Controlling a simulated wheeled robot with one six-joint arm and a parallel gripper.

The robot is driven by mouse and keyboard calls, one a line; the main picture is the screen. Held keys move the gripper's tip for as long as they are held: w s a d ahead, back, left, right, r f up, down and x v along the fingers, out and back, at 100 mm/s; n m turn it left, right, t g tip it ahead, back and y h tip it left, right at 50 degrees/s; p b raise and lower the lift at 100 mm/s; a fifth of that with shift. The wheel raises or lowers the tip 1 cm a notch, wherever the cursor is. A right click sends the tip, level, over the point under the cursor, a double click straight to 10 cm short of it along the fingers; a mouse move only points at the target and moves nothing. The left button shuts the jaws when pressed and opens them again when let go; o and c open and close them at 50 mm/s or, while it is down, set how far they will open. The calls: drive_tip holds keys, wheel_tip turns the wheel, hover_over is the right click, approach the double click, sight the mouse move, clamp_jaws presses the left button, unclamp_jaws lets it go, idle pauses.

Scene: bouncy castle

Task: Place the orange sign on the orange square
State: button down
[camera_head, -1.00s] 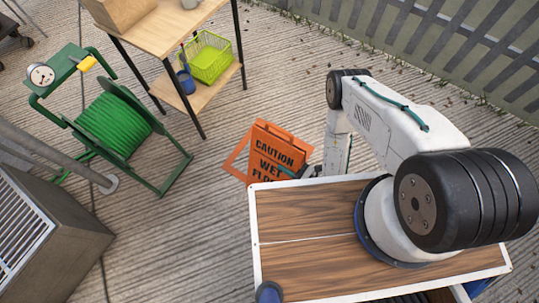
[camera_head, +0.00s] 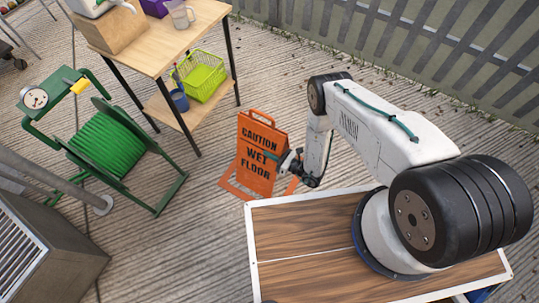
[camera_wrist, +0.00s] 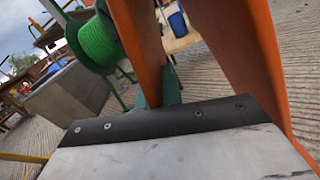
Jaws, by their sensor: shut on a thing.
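The orange sign (camera_head: 256,178), lettered "CAUTION WET FLOOR", is upright beyond my wood-topped base in the head view. My gripper (camera_head: 287,161) is shut on its right edge. In the wrist view two orange panels of the sign (camera_wrist: 245,55) spread apart in front of my gripper (camera_wrist: 170,90). The orange square (camera_head: 229,185) shows as an outline on the floor, at the sign's lower left. The sign hides much of the square. I cannot tell whether the sign's bottom touches the floor.
A wooden table (camera_head: 160,50) with a lower shelf holding a green basket (camera_head: 203,75) and blue cup (camera_head: 179,100) stands behind. A green hose reel (camera_head: 108,145) and a grey box unit (camera_head: 40,245) are to the left. A fence (camera_head: 420,45) runs along the back right.

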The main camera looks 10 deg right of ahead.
drive_tip(key=shift+w+a, duration=0.1)
drive_tip(key=shift+w, duration=0.55)
drive_tip(key=shift+f, duration=1.75)
drive_tip(key=c, duration=1.6)
unclamp_jaws()
drive_tip(key=shift+o, duration=0.2)
drive_tip(key=shift+s, duration=0.1)
